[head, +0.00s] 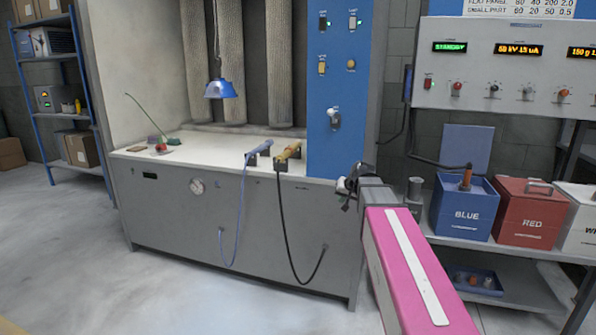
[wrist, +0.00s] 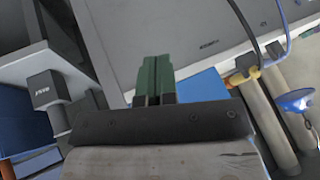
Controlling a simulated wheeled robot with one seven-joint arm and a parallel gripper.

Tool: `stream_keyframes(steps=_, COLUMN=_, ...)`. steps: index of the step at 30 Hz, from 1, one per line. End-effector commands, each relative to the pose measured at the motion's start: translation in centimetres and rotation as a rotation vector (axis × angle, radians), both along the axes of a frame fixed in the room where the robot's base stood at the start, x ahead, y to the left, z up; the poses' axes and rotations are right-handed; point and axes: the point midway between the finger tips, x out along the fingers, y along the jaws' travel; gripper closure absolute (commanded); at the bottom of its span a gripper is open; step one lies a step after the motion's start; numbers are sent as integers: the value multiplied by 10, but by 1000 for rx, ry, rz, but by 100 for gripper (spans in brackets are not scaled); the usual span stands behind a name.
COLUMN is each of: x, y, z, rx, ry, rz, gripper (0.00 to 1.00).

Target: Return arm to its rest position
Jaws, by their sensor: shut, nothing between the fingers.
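My gripper (head: 346,188) is held up in front of the right end of the grey workbench, at about the height of its top. My pink arm reaches to it from the lower right of the head view. In the wrist view the two green fingers (wrist: 154,80) are together with nothing between them. The gripper looks clear of the bench, though its exact distance is hard to tell.
The workbench (head: 230,215) carries a blue tool (head: 258,151) and a yellow tool (head: 288,154) with hanging hoses. A blue lamp (head: 220,88) hangs above. A blue box (head: 464,208) and a red box (head: 531,212) stand on the right. Open floor lies at lower left.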

Motion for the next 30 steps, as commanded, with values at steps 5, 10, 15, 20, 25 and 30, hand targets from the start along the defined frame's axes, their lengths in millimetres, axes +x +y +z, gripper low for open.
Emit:
stream_keyframes(steps=5, x=-55, y=-1, z=-76, rx=-77, ry=134, rz=20, gripper=100)
stream_keyframes(steps=10, x=-108, y=-3, z=-137, rx=-151, ry=259, rz=42, gripper=100)
stream_keyframes(steps=15, x=-165, y=-8, z=-189, rx=-226, ry=382, rz=67, gripper=100)
stream_keyframes(steps=20, x=-212, y=-13, z=-224, rx=-287, ry=478, rz=88, gripper=100)
stream_keyframes(steps=25, x=-239, y=-17, z=-243, rx=-325, ry=535, rz=102, gripper=100)
stream_keyframes(steps=30, x=-245, y=-18, z=-247, rx=-336, ry=549, rz=105, gripper=100)
